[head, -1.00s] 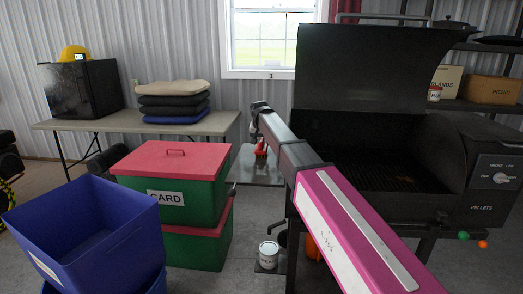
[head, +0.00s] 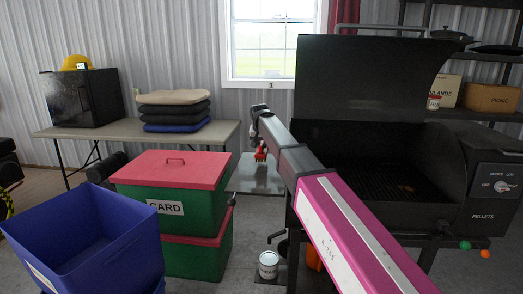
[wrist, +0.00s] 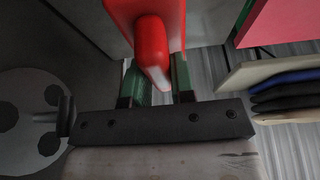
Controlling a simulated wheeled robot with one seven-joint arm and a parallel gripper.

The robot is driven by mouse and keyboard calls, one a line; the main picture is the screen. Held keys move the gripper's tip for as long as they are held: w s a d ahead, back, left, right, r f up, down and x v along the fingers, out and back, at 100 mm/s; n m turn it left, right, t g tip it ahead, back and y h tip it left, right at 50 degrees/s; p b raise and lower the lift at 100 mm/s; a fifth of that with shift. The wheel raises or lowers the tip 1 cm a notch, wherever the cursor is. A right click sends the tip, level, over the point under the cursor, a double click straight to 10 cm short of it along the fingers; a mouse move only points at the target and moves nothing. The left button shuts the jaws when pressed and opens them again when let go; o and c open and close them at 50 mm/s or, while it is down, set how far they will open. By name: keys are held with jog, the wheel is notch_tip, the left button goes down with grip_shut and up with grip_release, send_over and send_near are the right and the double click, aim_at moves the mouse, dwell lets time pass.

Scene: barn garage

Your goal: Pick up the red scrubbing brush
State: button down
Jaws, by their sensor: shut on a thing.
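The red scrubbing brush (head: 261,154) hangs from my gripper (head: 256,139), above the grey side shelf of the grill in the head view. In the wrist view the brush (wrist: 152,45) is a red block with a rounded end, lying between the two green fingers of my gripper (wrist: 160,82). The fingers are shut on it. Part of the brush runs out of the top of the wrist view. My arm covers part of the grill side in the head view.
The side shelf (head: 256,183) is left of the black grill (head: 370,80), whose lid is up. Green bins with a red lid (head: 172,168) and a blue bin (head: 85,250) stand at left. A paint can (head: 268,264) stands below. A table (head: 135,133) holds cushions.

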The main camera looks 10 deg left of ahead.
jog(key=s+a+r, duration=0.5)
jog(key=s+r, duration=0.3)
jog(key=s, duration=0.2)
jog(key=shift+a+r, duration=0.15)
jog(key=shift+a, duration=0.25)
jog(key=c, duration=1.8)
grip_release()
jog(key=shift+s, duration=0.15)
